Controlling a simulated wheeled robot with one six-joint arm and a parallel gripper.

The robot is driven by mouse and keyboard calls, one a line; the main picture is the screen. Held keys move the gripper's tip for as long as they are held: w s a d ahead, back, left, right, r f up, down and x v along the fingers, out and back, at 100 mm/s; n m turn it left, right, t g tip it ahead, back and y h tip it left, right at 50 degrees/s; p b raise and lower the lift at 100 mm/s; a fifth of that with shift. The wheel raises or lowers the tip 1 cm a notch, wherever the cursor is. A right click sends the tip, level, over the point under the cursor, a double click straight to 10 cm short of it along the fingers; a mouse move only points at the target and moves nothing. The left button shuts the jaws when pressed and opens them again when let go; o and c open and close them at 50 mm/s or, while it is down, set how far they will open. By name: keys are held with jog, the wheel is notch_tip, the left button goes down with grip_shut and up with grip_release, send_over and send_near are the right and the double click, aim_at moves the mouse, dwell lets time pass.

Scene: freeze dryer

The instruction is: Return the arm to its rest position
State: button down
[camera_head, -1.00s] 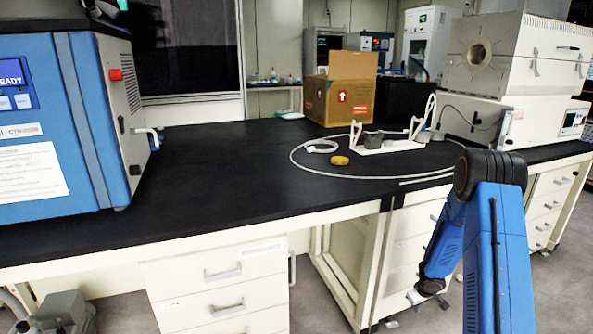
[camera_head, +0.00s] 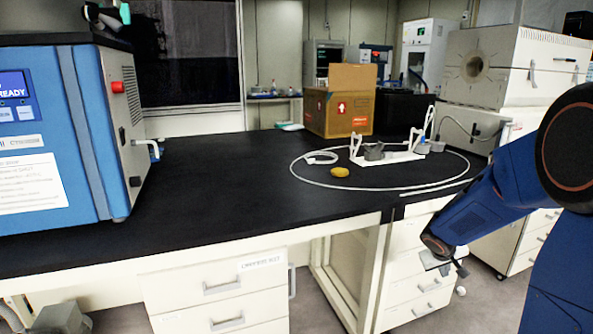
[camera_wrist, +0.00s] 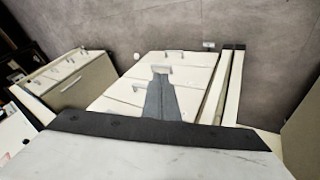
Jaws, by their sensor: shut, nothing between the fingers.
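My blue arm is at the right of the head view, with its dark elbow joint large and close to the camera. The forearm slopes down and left to my gripper (camera_head: 446,266), which hangs in front of the bench's white drawers (camera_head: 418,285), below the black worktop (camera_head: 240,190). In the wrist view my gripper (camera_wrist: 160,72) shows as two grey fingers closed together with nothing between them. Behind the fingers are drawer fronts and grey floor.
A blue freeze dryer (camera_head: 84,130) stands at the left of the worktop. A cardboard box (camera_head: 338,110), a white rack (camera_head: 388,156), a yellow round object (camera_head: 340,172) and a looped white tube (camera_head: 310,182) lie farther right. A furnace (camera_head: 510,70) stands at the back right.

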jog(key=s+a+r+m, duration=0.1)
jog(key=s+a+r, duration=0.3)
jog(key=s+r, duration=0.3)
jog(key=s+a+r, duration=0.3)
jog(key=s+r, duration=0.1)
jog(key=s, duration=0.5)
jog(key=s+a+r+y, duration=0.1)
jog(key=s+a+y, duration=0.1)
jog(key=s+a, duration=0.3)
jog(key=s+a+r+y, duration=0.1)
jog(key=s+a, duration=0.5)
jog(key=s, duration=0.7)
jog(key=shift+s+y, duration=0.35)
jog(key=shift+y, duration=0.55)
jog(key=c, duration=2.4)
grip_release()
jog(key=shift+r, duration=0.1)
jog(key=shift+c, duration=0.2)
